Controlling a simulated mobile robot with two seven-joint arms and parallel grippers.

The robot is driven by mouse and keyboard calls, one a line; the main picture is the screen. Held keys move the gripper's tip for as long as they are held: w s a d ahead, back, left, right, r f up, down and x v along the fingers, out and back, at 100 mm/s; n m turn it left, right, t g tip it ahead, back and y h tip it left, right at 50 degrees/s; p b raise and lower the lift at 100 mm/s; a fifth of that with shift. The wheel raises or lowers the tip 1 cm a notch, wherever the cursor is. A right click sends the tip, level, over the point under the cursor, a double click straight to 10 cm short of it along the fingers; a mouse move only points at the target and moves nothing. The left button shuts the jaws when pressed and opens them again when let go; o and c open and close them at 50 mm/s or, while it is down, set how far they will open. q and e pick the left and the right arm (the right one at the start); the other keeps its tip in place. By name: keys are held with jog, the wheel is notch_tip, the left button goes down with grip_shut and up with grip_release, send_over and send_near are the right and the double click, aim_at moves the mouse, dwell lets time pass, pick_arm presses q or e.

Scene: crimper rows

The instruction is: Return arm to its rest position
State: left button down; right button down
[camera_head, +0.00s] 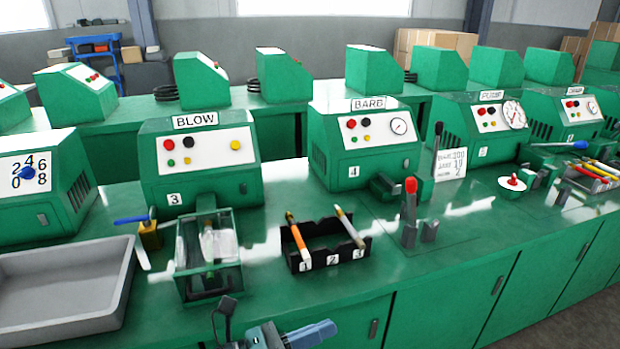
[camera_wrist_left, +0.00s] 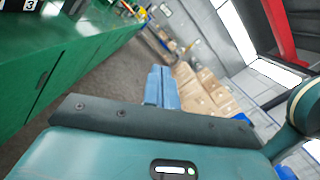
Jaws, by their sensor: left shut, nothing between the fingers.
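My left gripper (camera_head: 314,333) shows at the bottom edge of the head view, in front of the green bench. Only its blue-grey fingers and part of its body are in frame. In the left wrist view its two blue fingers (camera_wrist_left: 160,87) are together, with nothing between them. They point along the open aisle, clear of the bench side. The rest of the left arm is mostly out of frame. My right gripper is in neither view.
The green bench (camera_head: 400,275) holds a grey tray (camera_head: 65,320), a clear-sided box (camera_head: 208,250), a black rack (camera_head: 325,252) with tools, and a red-tipped lever (camera_head: 410,200). Green machines stand behind. Cardboard boxes (camera_wrist_left: 205,90) stand beyond the aisle floor.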

pick_arm(q)
jog(key=a+f+n+t+y, duration=0.3)
jog(key=a+n+t+y, duration=0.1)
jog(key=n, duration=0.8)
jog(key=a+f+n+t+y, duration=0.3)
jog(key=a+n+t+y, duration=0.15)
jog(key=n, duration=0.75)
jog(key=s+a+f+n+g+y, duration=0.5)
jog(key=s+a+f+n, duration=0.2)
jog(key=f+n, duration=0.6)
jog(key=s+n, duration=0.2)
jog(key=shift+s+n+y+p, duration=0.25)
jog(key=shift+n+y+p, duration=0.05)
jog(key=shift+n+y, duration=0.1)
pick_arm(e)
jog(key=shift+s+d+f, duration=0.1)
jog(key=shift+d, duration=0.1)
pick_arm(q)
jog(key=shift+d, duration=0.1)
jog(key=c, duration=2.1)
grip_release()
jog(key=shift+c, duration=0.2)
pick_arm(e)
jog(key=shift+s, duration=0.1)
